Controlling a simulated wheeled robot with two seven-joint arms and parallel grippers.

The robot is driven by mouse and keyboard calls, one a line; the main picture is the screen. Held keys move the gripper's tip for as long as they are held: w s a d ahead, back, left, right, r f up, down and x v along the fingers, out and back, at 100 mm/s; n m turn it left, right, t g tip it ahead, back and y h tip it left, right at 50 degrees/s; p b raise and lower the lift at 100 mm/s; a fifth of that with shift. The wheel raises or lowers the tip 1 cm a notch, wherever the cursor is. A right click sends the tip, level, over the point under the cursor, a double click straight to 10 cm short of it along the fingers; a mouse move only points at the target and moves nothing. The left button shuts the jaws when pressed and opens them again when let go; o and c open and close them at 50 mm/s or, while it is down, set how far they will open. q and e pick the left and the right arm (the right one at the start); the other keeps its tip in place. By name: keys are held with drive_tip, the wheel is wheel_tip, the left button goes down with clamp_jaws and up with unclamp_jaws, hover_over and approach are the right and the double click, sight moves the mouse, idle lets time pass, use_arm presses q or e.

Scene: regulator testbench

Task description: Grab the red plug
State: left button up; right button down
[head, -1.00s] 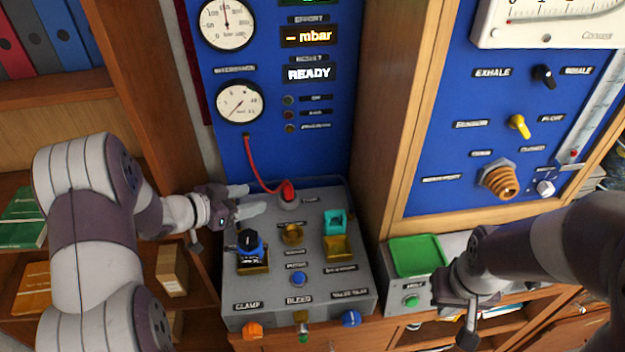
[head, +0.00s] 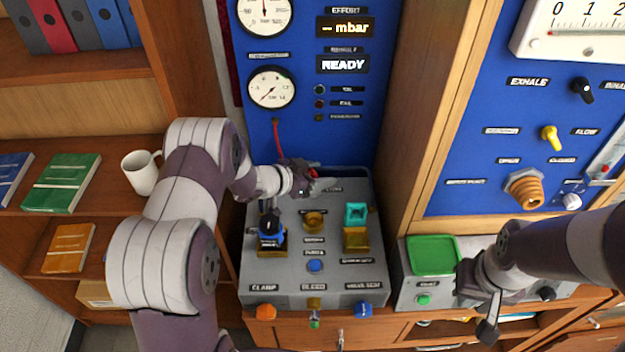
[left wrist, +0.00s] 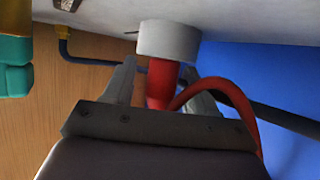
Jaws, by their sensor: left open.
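The red plug (head: 314,172) stands at the back of the grey bench panel, mostly hidden behind my left gripper (head: 320,183) in the head view. In the left wrist view the red plug (left wrist: 160,84) sits in a pale round collar (left wrist: 168,40), with its red hose curving off to the right. My left gripper (left wrist: 160,95) is open, with one finger on each side of the plug. Whether the fingers touch it cannot be told. My right gripper (head: 488,318) hangs by the green-tray unit at the right, its jaw opening unclear.
The grey panel (head: 345,275) holds a blue-black clamped part (head: 270,228), a teal block (head: 356,213) and brass fittings. A green tray (head: 432,256) is to its right. A white mug (head: 141,172) and books stand on the left shelf. A wooden post separates the blue boards.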

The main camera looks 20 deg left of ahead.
use_arm(q)
clamp_jaws()
